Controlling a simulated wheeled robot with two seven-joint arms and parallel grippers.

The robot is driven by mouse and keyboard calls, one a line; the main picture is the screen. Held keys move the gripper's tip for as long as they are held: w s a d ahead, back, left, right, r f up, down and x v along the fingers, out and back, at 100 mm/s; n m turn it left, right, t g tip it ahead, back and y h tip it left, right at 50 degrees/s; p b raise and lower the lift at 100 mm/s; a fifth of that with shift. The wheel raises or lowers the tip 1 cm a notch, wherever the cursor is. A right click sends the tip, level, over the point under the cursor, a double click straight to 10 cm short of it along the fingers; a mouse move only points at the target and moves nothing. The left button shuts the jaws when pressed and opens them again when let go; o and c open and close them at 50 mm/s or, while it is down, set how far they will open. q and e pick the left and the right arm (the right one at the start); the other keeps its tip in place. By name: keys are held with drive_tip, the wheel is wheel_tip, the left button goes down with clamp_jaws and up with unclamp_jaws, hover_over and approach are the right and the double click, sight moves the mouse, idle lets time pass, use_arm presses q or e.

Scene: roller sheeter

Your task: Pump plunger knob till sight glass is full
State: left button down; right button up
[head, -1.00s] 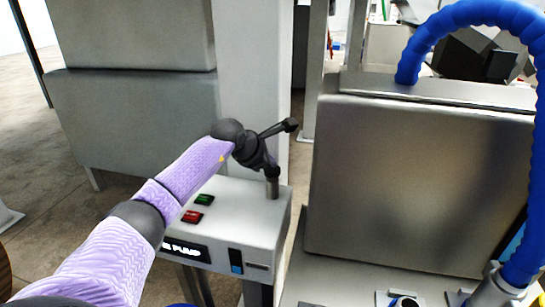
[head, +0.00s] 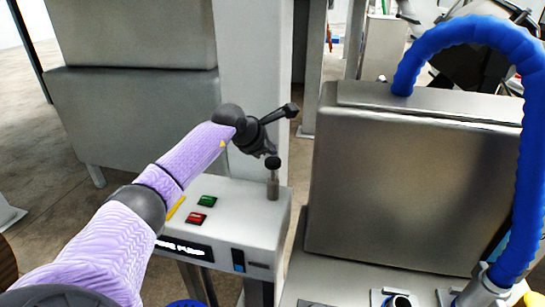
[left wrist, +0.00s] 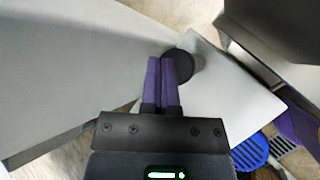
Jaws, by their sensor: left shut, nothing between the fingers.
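The plunger knob (head: 272,162) is a small black cap on a metal post on top of the white pump box (head: 235,222). My left gripper (head: 271,151) is just above the knob with its fingers shut and empty. In the left wrist view the dark round knob (left wrist: 180,66) shows beside and partly behind the shut purple fingertips (left wrist: 161,60). Whether they touch it is unclear. A narrow window with blue in it (head: 238,260), probably the sight glass, is on the pump's front face. Its level is too small to read. My right gripper is not in view.
Green (head: 207,201) and red (head: 196,218) buttons sit on the pump top, left of the plunger. A large metal housing (head: 410,180) stands close on the right, with a blue hose (head: 515,120) arching over it. A white column (head: 252,70) rises behind.

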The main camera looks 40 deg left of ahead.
sight(270, 161)
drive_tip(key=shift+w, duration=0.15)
use_arm(q)
drive_tip(key=shift+r, duration=0.15)
drive_tip(key=shift+r+p, duration=0.3)
drive_tip(key=shift+p, duration=0.1)
wheel_tip(270, 161, up, 3)
drive_tip(key=shift+f+p, duration=0.1)
drive_tip(key=shift+p, duration=1)
drive_tip(key=shift+r+p, duration=0.6)
drive_tip(key=shift+r, duration=0.1)
drive_tip(key=shift+f, duration=0.1)
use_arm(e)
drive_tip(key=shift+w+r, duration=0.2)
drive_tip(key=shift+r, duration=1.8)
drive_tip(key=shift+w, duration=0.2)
